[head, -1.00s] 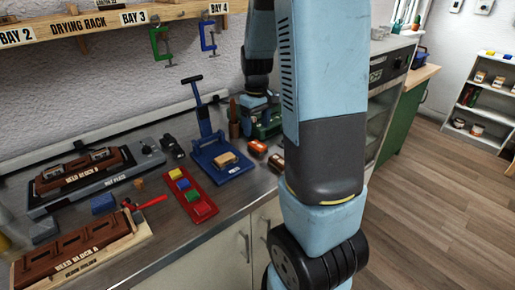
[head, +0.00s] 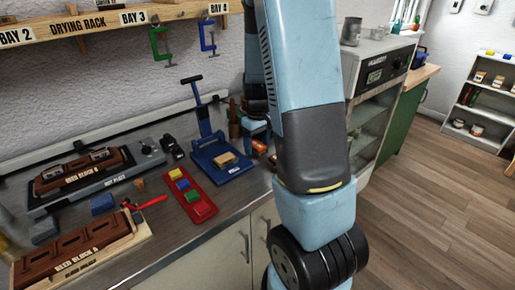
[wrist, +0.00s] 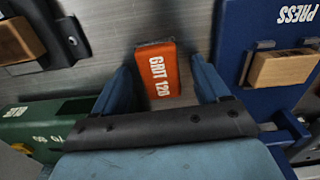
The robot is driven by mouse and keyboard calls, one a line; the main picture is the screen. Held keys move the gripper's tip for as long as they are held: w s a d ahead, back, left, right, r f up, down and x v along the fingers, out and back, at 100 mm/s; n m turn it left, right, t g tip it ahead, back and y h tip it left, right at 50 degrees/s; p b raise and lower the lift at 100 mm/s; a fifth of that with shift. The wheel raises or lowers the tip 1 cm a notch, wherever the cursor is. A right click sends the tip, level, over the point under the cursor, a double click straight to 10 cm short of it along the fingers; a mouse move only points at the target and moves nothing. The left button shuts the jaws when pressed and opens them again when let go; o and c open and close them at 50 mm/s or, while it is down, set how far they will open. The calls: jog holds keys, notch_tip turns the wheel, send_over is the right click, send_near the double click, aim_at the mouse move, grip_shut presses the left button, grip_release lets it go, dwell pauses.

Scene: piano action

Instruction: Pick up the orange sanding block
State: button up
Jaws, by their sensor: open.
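The orange sanding block (wrist: 158,75), lettered "GRIT 120", lies on the metal bench in the wrist view. My gripper (wrist: 161,64) is open, its two blue fingers on either side of the block with gaps between. The picture does not show how high the fingertips are above the bench. In the head view, the orange block (head: 259,146) shows small beside my arm, just below my gripper (head: 256,131), which is partly hidden by the arm.
The blue press (head: 222,158) with a wooden block (wrist: 283,69) stands close right of my gripper in the wrist view. A green object (wrist: 40,125) lies lower left, and a brown block (wrist: 18,40) upper left. A red tray (head: 192,200) is on the bench.

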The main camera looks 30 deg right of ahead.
aim_at(257, 144)
jog(key=c, duration=1.1)
jog(key=shift+r, duration=0.55)
notch_tip(257, 144, up, 2)
jog(key=shift+s+r, duration=0.1)
jog(key=shift+r, duration=0.15)
jog(key=shift+s+d+r, duration=0.15)
jog(key=shift+s+r, duration=1.4)
jog(key=shift+s, duration=0.75)
jog(key=shift+s+d+r, duration=0.15)
jog(key=shift+s+r, duration=1.45)
jog(key=shift+s, duration=0.7)
jog(key=shift+s+d+r, duration=0.15)
jog(key=shift+s+r, duration=1.4)
jog(key=shift+s, duration=0.75)
